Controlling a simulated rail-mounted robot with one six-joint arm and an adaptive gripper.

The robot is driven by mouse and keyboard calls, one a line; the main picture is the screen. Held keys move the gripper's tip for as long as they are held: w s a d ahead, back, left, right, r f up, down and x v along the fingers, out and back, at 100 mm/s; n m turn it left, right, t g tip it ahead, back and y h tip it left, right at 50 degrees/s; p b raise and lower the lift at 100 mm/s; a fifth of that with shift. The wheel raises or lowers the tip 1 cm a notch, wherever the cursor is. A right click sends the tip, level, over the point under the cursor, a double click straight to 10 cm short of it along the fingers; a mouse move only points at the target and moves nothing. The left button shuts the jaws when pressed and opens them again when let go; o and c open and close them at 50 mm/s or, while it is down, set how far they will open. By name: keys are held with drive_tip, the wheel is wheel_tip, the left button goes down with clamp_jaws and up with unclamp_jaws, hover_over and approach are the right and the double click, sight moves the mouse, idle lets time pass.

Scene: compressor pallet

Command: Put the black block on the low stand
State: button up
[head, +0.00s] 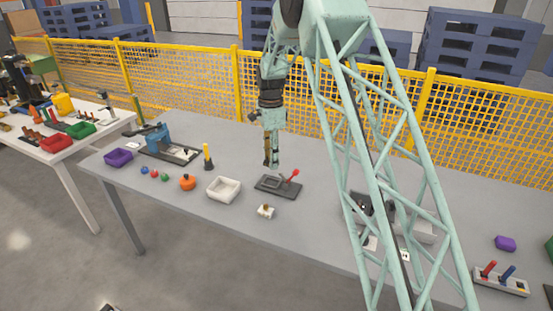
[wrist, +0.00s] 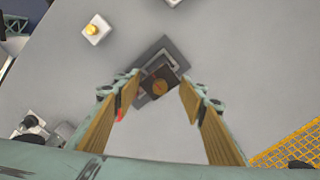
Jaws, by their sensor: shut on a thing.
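My gripper (wrist: 160,83) has its two fingers closed against the sides of a small dark block (wrist: 171,77) with a brownish round mark on its face. In the head view, my gripper (head: 271,163) points down over the grey table, and the block is not clear there. Below it is a dark grey plate (head: 290,192) with a raised rectangular frame and a red-knobbed lever. The plate (wrist: 150,52) also shows behind the block in the wrist view. The block's gap to the plate cannot be judged. I cannot tell for sure which thing is the low stand.
A white tray (head: 223,198) and a small white block with a brown top (head: 265,212) are near the plate. An orange round thing (head: 187,183) and a yellow-black post (head: 208,158) stand left. My lattice arm hides items at right. A yellow fence (head: 190,75) runs behind.

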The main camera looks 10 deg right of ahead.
drive_tip(key=shift+s+r, duration=0.1)
drive_tip(key=shift+s+r+n, duration=0.5)
drive_tip(key=shift+r+n, duration=0.25)
drive_tip(key=shift+n, duration=0.05)
drive_tip(key=s+r+n, duration=1)
drive_tip(key=s+n, duration=0.1)
drive_tip(key=n, duration=0.1)
drive_tip(key=shift+r, duration=0.35)
drive_tip(key=shift+s, duration=0.1)
drive_tip(key=shift+c, duration=0.2)
